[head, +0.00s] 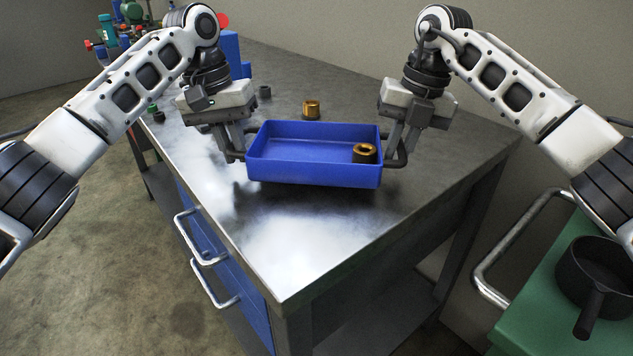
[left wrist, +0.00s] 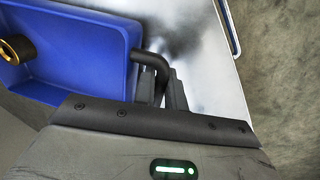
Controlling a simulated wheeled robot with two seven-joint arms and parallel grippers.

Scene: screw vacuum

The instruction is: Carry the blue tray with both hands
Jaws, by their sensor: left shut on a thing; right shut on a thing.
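The blue tray (head: 300,170) is level in the head view, over the metal table; a shadow lies on the table below its left end. A brass and dark ring-shaped part (head: 364,153) sits inside it at the right. My left gripper (head: 236,152) is shut on the black handle at the tray's left end. My right gripper (head: 395,158) is shut on the handle at the right end. In the left wrist view, the tray (left wrist: 90,60) shows with its bent black handle (left wrist: 155,62) between the left gripper's fingers (left wrist: 160,85). The brass part (left wrist: 14,48) also shows there.
The metal table (head: 290,250) has clear room in front of the tray. A second brass part (head: 312,110) and small dark pieces (head: 265,92) stand behind it. Bottles and a blue block (head: 230,55) are at the far left. A green cart (head: 540,320) with a black pan (head: 598,275) stands at the right.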

